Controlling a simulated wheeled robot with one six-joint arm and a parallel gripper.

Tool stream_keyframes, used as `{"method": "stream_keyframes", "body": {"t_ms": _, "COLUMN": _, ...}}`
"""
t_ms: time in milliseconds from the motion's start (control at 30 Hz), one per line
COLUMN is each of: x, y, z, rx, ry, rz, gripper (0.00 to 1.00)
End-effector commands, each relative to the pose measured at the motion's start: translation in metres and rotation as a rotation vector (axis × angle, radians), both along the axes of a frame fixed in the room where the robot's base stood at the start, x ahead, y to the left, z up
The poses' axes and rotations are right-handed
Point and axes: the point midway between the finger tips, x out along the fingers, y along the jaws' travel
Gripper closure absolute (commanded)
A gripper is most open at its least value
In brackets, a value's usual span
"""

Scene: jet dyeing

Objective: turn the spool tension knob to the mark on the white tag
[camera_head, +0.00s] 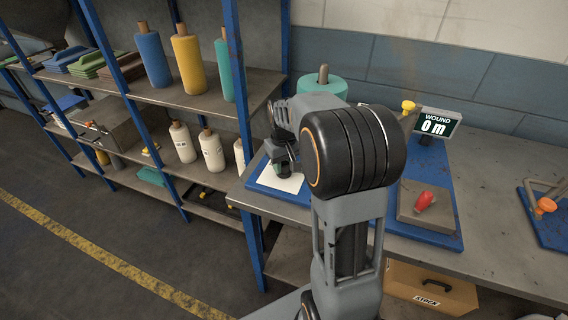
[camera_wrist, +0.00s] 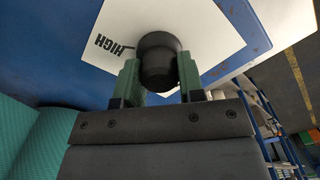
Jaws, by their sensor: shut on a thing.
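The black spool tension knob (camera_wrist: 158,58) stands on the white tag (camera_wrist: 205,25) in the wrist view. The tag has the word HIGH, seen upside down, and a short black line beside the knob's left edge. My gripper (camera_wrist: 158,78) is shut on the knob, with a green-padded finger on each side. I cannot make out a pointer on the knob. In the head view my gripper (camera_head: 284,153) is over the white tag (camera_head: 277,180) on a blue base, and hides the knob.
A teal spool (camera_head: 322,86) stands behind my arm. A display (camera_head: 436,124) reads WOUND 0 m. A yellow knob (camera_head: 408,106), a red-handled lever (camera_head: 426,201) and an orange knob (camera_head: 545,205) are to the right. A shelf rack (camera_head: 187,97) with spools stands left.

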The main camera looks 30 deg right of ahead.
Motion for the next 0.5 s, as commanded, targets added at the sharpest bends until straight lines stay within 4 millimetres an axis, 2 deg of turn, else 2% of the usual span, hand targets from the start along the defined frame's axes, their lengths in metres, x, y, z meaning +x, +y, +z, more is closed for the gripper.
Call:
{"method": "stream_keyframes", "body": {"t_ms": 267, "x": 0.0, "y": -0.0003, "z": 0.0012, "rx": 0.0, "ry": 0.001, "rz": -0.171, "gripper": 0.88}}
{"method": "stream_keyframes", "body": {"t_ms": 500, "x": 0.0, "y": -0.0008, "z": 0.0013, "rx": 0.0, "ry": 0.0, "rz": -0.398, "gripper": 0.88}}
